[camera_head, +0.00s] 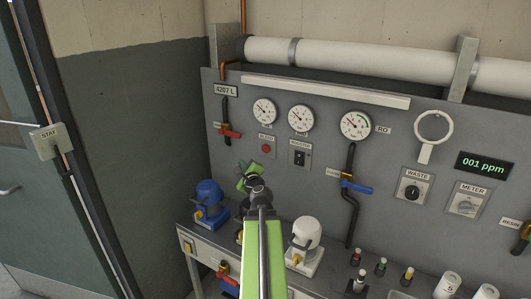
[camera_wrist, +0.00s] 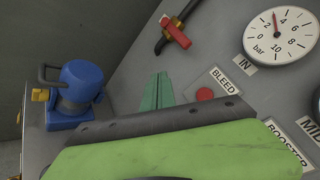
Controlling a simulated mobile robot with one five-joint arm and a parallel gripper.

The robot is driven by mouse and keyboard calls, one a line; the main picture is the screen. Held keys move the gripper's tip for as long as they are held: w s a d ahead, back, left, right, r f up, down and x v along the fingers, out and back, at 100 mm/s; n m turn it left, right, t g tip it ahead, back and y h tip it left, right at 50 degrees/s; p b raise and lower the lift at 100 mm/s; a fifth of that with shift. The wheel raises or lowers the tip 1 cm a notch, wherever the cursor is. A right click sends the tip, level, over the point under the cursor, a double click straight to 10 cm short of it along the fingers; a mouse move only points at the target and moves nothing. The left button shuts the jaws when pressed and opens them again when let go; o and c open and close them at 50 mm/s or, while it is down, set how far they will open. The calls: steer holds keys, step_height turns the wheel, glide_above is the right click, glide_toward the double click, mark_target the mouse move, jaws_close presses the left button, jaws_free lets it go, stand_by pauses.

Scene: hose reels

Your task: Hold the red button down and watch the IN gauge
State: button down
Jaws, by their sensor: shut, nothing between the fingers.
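The red button (camera_head: 266,148) sits on a small plate labelled BLEED on the grey panel. My gripper (camera_head: 248,174) has green fingers and is shut and empty, below and left of the button in the head view. In the wrist view the fingers (camera_wrist: 157,92) lie left of the button, apart from it in the picture. Their exact distance from the panel is unclear.
A red-handled valve (camera_head: 229,132) is left of the button, and a booster switch (camera_head: 300,157) is right of it. A blue pump (camera_head: 210,204) and a white-topped unit (camera_head: 305,240) stand on the bench below. A blue-handled valve (camera_head: 355,187) is further right.

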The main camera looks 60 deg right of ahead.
steer(key=shift+s+d+r+m+g+h, duration=0.15)
steer(key=shift+s+d+m+h, duration=0.15)
steer(key=shift+s+d, duration=0.25)
steer(key=shift+s+d+m+g+h, duration=0.2)
steer(key=shift+s+d+m, duration=0.2)
steer(key=shift+s, duration=0.2)
steer(key=shift+d, duration=0.1)
glide_toward(262, 149)
steer(key=shift+w+d, duration=0.45)
steer(key=shift+w, duration=0.3)
steer(key=shift+w+d, duration=0.45)
steer(key=shift+w, duration=0.3)
steer(key=shift+w+d, duration=0.45)
steer(key=shift+w, duration=0.3)
steer(key=shift+d, duration=0.4)
steer(key=shift+d, duration=0.55)
stand_by(2.0)
stand_by(0.8)
steer(key=shift+a, duration=1)
